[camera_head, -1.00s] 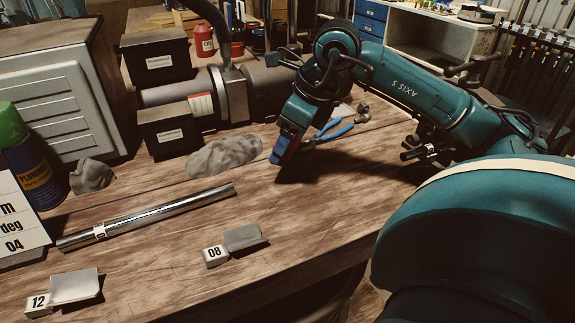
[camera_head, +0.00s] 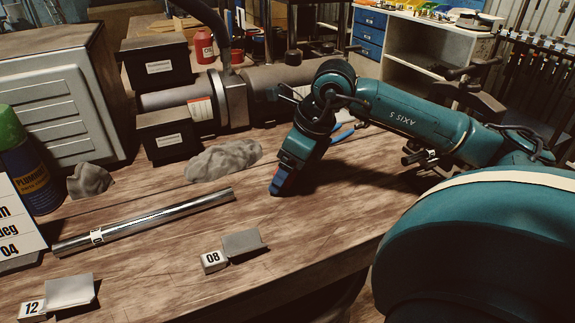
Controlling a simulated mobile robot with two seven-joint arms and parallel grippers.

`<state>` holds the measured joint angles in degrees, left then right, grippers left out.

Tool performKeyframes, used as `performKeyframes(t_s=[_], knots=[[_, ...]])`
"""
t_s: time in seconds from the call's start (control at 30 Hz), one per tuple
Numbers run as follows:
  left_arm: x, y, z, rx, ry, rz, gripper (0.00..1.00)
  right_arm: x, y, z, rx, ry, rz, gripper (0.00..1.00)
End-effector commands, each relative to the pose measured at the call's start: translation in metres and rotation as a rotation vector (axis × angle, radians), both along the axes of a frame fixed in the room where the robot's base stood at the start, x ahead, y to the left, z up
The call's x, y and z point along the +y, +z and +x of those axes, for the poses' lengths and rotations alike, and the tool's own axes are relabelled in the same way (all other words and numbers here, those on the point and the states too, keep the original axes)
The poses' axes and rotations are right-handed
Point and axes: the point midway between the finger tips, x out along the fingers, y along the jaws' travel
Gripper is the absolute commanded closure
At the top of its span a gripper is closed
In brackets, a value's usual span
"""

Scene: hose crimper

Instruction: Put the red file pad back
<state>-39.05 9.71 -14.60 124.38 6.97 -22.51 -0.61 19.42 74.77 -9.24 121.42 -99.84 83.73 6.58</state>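My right arm reaches in from the right, and its gripper (camera_head: 278,188) points down, low over the wooden bench in the middle. A small dark red patch (camera_head: 284,178) shows at its fingers, beside a blue edge. I cannot tell whether this patch is the red file pad or part of the gripper. The finger gap is turned away and too small to read. No other thing that is clearly a red file pad shows. My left gripper is out of view.
A grey lump of cloth (camera_head: 222,160) lies left of the gripper. Blue-handled pliers (camera_head: 343,135) lie partly hidden behind it.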

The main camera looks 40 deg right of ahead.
Motion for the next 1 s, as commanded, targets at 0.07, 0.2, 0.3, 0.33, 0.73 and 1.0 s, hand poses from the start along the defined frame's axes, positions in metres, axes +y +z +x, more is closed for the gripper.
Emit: performKeyframes(t_s=[0.07,0.2,0.3,0.33,0.73,1.0], knots=[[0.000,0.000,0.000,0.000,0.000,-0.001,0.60,0.000,0.000,0.000,0.000,0.000,0.000,0.14],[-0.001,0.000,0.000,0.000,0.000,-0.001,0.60,0.000,0.000,0.000,0.000,0.000,0.000,0.10],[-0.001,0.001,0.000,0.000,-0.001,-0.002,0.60,0.000,0.000,0.000,0.000,0.000,0.000,0.10],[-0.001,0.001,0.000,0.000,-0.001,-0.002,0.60,0.000,0.001,0.000,0.000,0.000,0.000,0.10],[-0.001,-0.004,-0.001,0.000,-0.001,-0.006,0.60,-0.011,0.053,-0.019,-0.003,-0.003,-0.007,0.10],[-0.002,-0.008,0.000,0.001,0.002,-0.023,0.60,-0.019,0.100,-0.036,-0.002,-0.002,-0.002,0.10]])
